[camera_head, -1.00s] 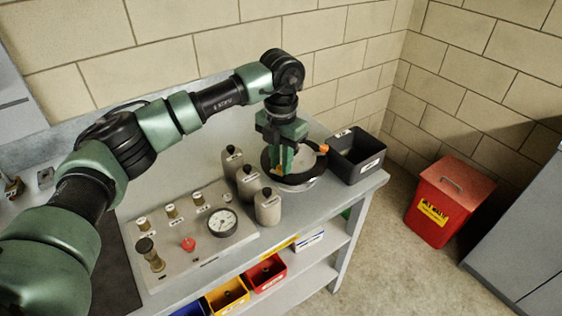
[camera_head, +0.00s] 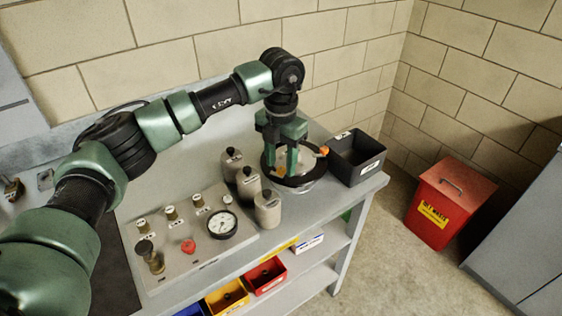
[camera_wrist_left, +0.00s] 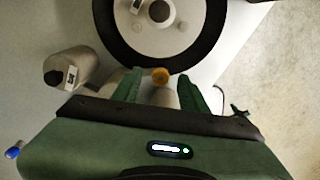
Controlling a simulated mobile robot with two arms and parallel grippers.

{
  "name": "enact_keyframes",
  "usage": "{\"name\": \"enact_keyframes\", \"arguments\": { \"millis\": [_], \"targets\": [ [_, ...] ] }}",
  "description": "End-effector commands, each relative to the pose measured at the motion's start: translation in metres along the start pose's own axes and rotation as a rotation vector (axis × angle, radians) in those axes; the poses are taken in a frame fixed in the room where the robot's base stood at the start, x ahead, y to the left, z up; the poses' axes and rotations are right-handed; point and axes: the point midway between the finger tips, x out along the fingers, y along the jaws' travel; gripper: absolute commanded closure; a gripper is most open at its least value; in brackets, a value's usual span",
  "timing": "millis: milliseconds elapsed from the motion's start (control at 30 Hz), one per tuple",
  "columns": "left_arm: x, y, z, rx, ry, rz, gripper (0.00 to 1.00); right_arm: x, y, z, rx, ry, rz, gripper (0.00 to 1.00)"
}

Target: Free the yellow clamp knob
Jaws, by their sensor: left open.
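The yellow clamp knob (camera_head: 281,172) sits on the near rim of the round black-ringed vessel (camera_head: 300,182) at the bench's far right end. In the left wrist view the knob (camera_wrist_left: 160,76) is at the edge of the black ring (camera_wrist_left: 113,50). My left gripper (camera_head: 281,168) points down over this rim with its fingers apart. In the wrist view the knob lies between the two fingertips (camera_wrist_left: 162,82), with a gap on each side. I cannot tell whether the fingers are level with it. My right gripper is in neither view.
An orange knob (camera_head: 324,151) is on the vessel's right side. Grey-brown bottles (camera_head: 267,209) stand close to its left. A black bin (camera_head: 357,157) is close to its right. A gauge panel (camera_head: 190,258) lies nearer; a red waste bin (camera_head: 450,202) stands on the floor.

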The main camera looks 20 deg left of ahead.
Motion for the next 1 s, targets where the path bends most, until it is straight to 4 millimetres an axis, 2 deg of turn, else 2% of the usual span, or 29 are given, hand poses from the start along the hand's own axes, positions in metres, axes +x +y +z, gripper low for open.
{"name": "enact_keyframes", "arguments": {
  "millis": [300, 433, 600, 1000],
  "targets": [
    [-0.052, 0.0, 0.001, -0.001, -0.005, 0.0, 0.57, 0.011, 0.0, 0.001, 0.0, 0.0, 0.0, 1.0],
    [-0.067, 0.0, 0.001, -0.002, -0.004, 0.001, 0.57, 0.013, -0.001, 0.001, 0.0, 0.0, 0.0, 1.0],
    [-0.074, 0.0, 0.0, -0.001, -0.002, 0.0, 0.57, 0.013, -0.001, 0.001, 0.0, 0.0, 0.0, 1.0],
    [-0.074, 0.0, 0.0, -0.001, -0.002, 0.0, 0.57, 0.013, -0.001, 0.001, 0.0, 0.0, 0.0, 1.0]
  ]
}}
